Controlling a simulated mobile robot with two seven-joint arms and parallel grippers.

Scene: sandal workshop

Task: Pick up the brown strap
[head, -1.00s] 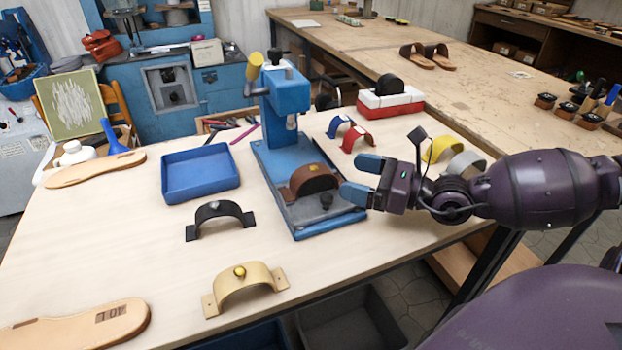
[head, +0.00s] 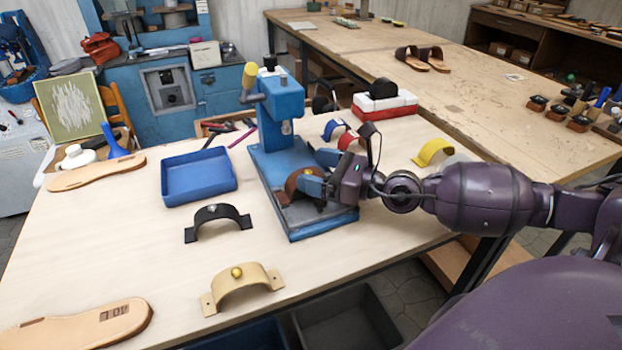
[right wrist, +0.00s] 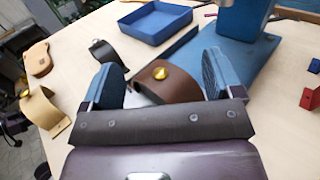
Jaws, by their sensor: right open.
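The brown strap (head: 293,181), a curved band with a brass stud, stands on the base of the blue press (head: 283,112). In the head view my right gripper partly hides it. In the right wrist view the strap (right wrist: 166,86) arches between the two blue fingertips of my open right gripper (right wrist: 163,74). Gaps seem to show between the strap and the fingers, and I cannot tell whether either finger touches it. The right gripper (head: 319,172) reaches in from the right over the press base. My left gripper is not in view.
A blue tray (head: 198,193) lies left of the press. A black strap (head: 219,213) and a beige strap (head: 241,291) stand in front of the tray. Blue, red and yellow (head: 433,150) straps stand behind my right arm. The table between tray and front edge has free room.

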